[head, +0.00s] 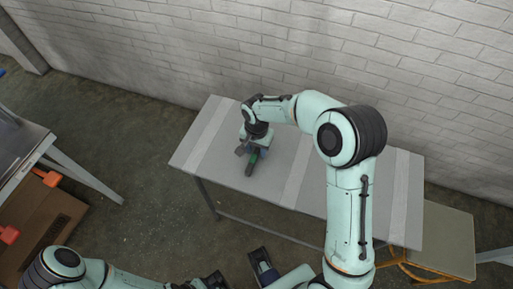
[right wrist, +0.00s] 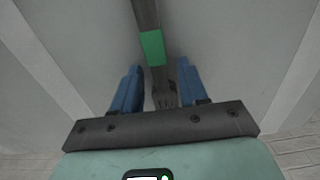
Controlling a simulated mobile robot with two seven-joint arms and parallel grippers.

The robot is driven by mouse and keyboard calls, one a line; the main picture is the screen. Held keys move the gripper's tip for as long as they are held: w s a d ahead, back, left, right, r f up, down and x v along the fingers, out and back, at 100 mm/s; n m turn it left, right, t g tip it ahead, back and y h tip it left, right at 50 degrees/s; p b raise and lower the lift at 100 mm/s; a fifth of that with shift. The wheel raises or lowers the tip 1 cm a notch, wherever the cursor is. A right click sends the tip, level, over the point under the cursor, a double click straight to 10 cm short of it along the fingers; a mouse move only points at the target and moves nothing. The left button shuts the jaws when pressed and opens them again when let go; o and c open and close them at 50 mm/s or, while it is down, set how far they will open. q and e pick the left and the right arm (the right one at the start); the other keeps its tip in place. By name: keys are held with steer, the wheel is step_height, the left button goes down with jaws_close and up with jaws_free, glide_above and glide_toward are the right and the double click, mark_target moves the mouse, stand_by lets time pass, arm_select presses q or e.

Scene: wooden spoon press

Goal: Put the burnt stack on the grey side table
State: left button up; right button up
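A dark bar with a green band (head: 253,161) is at my right gripper (head: 247,150), over the left part of a long grey table (head: 215,131). In the right wrist view, the bar's green band (right wrist: 152,47) lies ahead of the blue fingers, and its near end, which looks slotted, sits between them. Gaps show on both sides, so the right gripper (right wrist: 158,88) is open around it. Whether the bar is the burnt stack I cannot tell. Dark parts at the bottom edge of the head view may be my left gripper; its state is unclear.
A brick wall (head: 270,45) stands behind the long table. At the left are another table (head: 25,135) and a brown box (head: 52,215) with orange pieces. A smaller table-like top (head: 450,240) stands at the right end. The long table's middle is clear.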

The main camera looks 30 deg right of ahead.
mark_target(256, 150)
step_height(256, 150, up, 12)
steer(key=p, duration=0.1)
steer(key=shift+r+p, duration=0.2)
steer(key=shift+p, duration=0.15)
stand_by(0.6)
